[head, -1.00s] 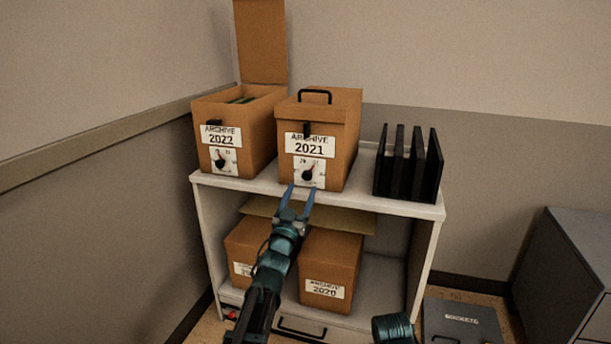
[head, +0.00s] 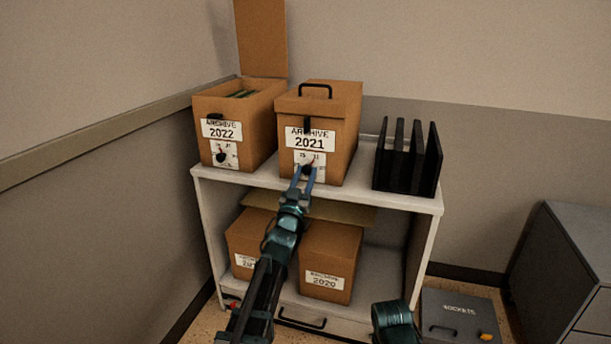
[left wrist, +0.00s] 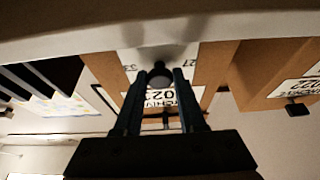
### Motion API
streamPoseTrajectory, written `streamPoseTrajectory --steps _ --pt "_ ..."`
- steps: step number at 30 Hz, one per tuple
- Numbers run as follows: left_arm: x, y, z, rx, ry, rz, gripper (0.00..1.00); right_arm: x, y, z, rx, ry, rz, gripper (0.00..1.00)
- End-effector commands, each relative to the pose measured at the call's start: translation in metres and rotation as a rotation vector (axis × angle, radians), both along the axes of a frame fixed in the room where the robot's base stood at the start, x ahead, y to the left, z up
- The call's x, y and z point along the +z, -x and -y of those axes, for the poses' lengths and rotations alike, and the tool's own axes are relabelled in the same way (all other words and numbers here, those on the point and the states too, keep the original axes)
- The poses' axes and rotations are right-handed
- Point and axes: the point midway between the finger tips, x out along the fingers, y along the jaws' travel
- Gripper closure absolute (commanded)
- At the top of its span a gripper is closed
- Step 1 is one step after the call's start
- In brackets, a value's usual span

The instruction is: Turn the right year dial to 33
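The right year dial (head: 307,168) is a dark knob on a white plate, low on the front of the brown 2021 archive box (head: 343,137). My left gripper (head: 304,172) reaches it from below, one finger on each side. In the left wrist view, which is upside down, the knob (left wrist: 160,75) sits snugly between the fingertips, and the fingers seem to touch it. Numbers 33 and 27 show on the plate there; the pointer is hidden. The left dial (head: 221,157) is on the open 2022 box (head: 258,130). My right gripper is out of view.
The boxes stand on a white shelf unit (head: 375,197) with a black file rack (head: 409,157) at right. Two boxes, one marked 2020 (head: 331,257), sit below. A grey case (head: 462,318) and grey cabinet (head: 572,270) stand at lower right. A wall closes off the left.

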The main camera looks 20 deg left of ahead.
Motion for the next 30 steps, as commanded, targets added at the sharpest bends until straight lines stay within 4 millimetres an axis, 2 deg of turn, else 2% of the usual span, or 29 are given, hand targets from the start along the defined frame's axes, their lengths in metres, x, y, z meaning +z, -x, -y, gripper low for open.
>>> streamPoseTrajectory --steps 1,4,17,30 --pt "0.0 0.0 0.0 0.0 0.0 0.0 0.84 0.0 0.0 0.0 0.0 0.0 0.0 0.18" --pt "0.0 0.0 0.0 0.0 0.0 0.0 1.0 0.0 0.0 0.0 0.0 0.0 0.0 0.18" --pt "0.001 0.0 -0.002 0.002 -0.07 0.002 1.0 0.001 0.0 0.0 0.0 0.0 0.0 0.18" --pt "0.004 -0.001 -0.005 0.0 -0.439 0.015 1.0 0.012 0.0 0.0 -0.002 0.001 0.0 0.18"
